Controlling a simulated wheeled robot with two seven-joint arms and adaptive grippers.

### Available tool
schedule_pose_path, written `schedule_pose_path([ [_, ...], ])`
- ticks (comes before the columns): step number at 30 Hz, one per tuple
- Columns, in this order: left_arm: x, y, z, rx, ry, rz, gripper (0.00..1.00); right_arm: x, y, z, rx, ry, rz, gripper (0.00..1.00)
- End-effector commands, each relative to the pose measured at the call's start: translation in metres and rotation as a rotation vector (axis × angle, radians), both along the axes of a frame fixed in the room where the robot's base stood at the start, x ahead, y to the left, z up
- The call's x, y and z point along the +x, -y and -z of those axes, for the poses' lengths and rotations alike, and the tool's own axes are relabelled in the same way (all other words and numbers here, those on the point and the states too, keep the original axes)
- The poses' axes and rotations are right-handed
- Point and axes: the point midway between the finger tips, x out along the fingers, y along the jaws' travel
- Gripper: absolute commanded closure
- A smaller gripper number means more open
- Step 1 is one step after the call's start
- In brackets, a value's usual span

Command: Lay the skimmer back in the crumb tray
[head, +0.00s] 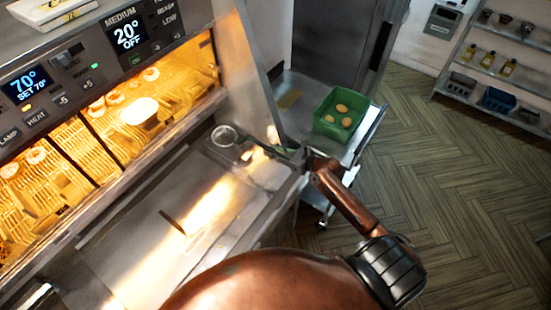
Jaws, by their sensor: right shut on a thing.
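The skimmer's round, pale head (225,136) shows over the right end of the steel counter, at the left of my right gripper. My right gripper (272,151) is shut on the skimmer, with the handle partly hidden by the fingers and bright glare. A shallow metal tray (214,157), which looks like the crumb tray, lies under and beside the skimmer head. I cannot tell whether the head touches it. My left gripper is out of view.
A lit fryer-side cabinet (130,112) with baskets stands at the left. A dark, thin object (172,222) lies on the counter. A green crate (330,125) with several tan pieces stands on a steel cart (366,128) beyond my gripper. Shelves (490,85) stand far right.

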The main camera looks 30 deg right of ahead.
Motion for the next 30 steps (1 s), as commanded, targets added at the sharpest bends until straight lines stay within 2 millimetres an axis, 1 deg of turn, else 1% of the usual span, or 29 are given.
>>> schedule_pose_path([
  [1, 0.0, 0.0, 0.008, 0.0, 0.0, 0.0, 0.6, 0.006, 0.001, 0.003, -0.001, 0.004, -0.001, 1.0],
  [5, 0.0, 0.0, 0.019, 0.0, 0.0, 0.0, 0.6, 0.018, 0.002, 0.005, 0.0, 0.002, 0.0, 1.0],
  [11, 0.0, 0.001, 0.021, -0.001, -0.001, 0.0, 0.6, 0.016, 0.002, 0.023, 0.002, 0.0, 0.002, 1.0],
  [21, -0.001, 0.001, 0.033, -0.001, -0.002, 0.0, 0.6, 0.016, 0.002, 0.054, 0.001, 0.001, 0.0, 1.0],
  [25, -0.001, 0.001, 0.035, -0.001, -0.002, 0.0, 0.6, 0.016, 0.002, 0.061, 0.001, 0.001, 0.0, 1.0],
  [30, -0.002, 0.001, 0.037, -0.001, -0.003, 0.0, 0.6, 0.016, 0.002, 0.065, 0.002, 0.001, 0.0, 1.0],
])
